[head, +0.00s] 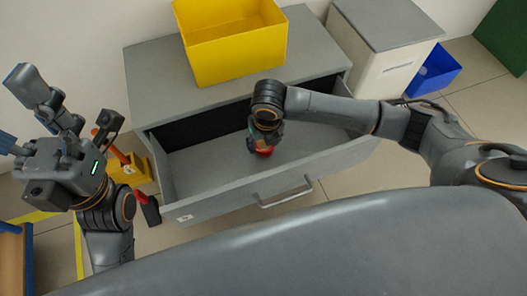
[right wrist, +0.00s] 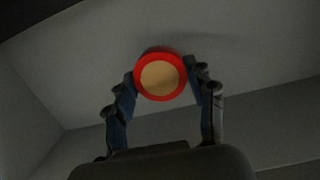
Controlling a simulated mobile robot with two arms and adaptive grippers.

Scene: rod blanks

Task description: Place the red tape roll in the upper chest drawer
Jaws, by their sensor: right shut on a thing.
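The red tape roll (right wrist: 160,98) shows in the right wrist view as a red ring with a tan core, between the two fingers of my right gripper (right wrist: 162,85). In the head view the red tape roll (head: 264,151) is partly hidden below my right gripper (head: 261,144), which is shut on it. Both are inside the open upper drawer (head: 205,172) of the grey chest (head: 150,75). I cannot tell whether the roll touches the drawer floor. My left gripper (head: 45,100) is raised at the left, away from the chest; its fingers look spread apart.
A yellow bin (head: 235,60) stands on the chest top. A grey-topped cabinet (head: 375,65) and a blue bin (head: 434,72) stand to the right. A yellow box (head: 138,172) and a red-handled tool (head: 118,152) are left of the drawer. The visible drawer floor is bare around the roll.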

